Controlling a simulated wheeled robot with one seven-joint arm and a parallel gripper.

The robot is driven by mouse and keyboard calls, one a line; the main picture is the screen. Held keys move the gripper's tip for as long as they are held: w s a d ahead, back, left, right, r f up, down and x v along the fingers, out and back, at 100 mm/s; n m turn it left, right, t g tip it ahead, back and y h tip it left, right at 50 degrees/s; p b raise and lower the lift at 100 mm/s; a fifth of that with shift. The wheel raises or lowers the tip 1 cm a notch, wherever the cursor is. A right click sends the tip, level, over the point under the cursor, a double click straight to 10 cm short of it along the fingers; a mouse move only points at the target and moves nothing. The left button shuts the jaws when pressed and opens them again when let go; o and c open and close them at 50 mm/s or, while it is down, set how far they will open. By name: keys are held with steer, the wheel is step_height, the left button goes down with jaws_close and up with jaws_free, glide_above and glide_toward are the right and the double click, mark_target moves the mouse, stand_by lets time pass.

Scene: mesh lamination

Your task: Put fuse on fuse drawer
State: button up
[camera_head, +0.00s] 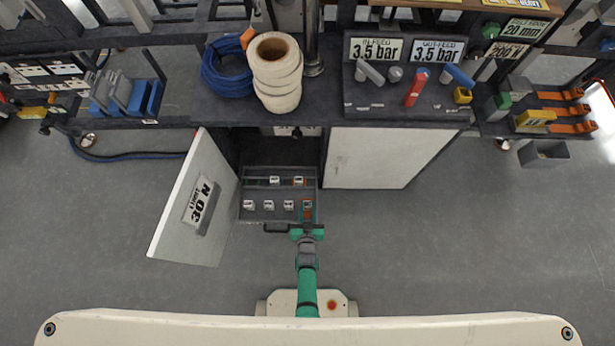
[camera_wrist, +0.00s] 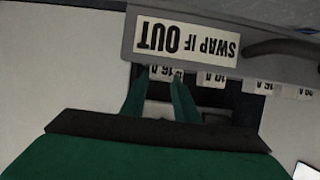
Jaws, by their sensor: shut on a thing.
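The fuse drawer (camera_head: 262,193) is pulled out of the cabinet below the bench. Several small white-labelled fuses sit in it in two rows. My gripper (camera_head: 307,215) is at the drawer's front right corner. In the wrist view, my gripper's green fingers (camera_wrist: 165,82) reach past the drawer front (camera_wrist: 265,25), labelled "SWAP IF OUT", and are shut on a fuse (camera_wrist: 163,73) marked 16 A. The fingers partly hide this fuse. Other fuses (camera_wrist: 212,78) show in a row to its right. I cannot tell whether the held fuse touches the drawer floor.
A white cabinet door (camera_head: 178,225) marked "LIMIT 30 N" stands open left of the drawer. A closed white panel (camera_head: 385,155) lies to the right. A dark drawer handle (camera_head: 276,228) projects from the drawer front. The bench (camera_head: 180,110) overhangs behind; the grey floor (camera_head: 450,240) is clear.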

steer(key=o, duration=1.1)
steer(key=shift+r, duration=0.1)
steer(key=shift+s, duration=0.4)
steer(key=v, duration=1.1)
steer(key=s+r, duration=0.3)
steer(key=r, duration=1.1)
steer(key=s+r+t, duration=0.1)
steer(key=s+r, duration=0.3)
steer(key=r, duration=1)
steer(key=s+r, duration=0.4)
steer(key=r, duration=1)
steer(key=shift+d+r+t, duration=0.15)
steer(key=shift+r+t, duration=0.2)
steer(key=shift+t, duration=0.05)
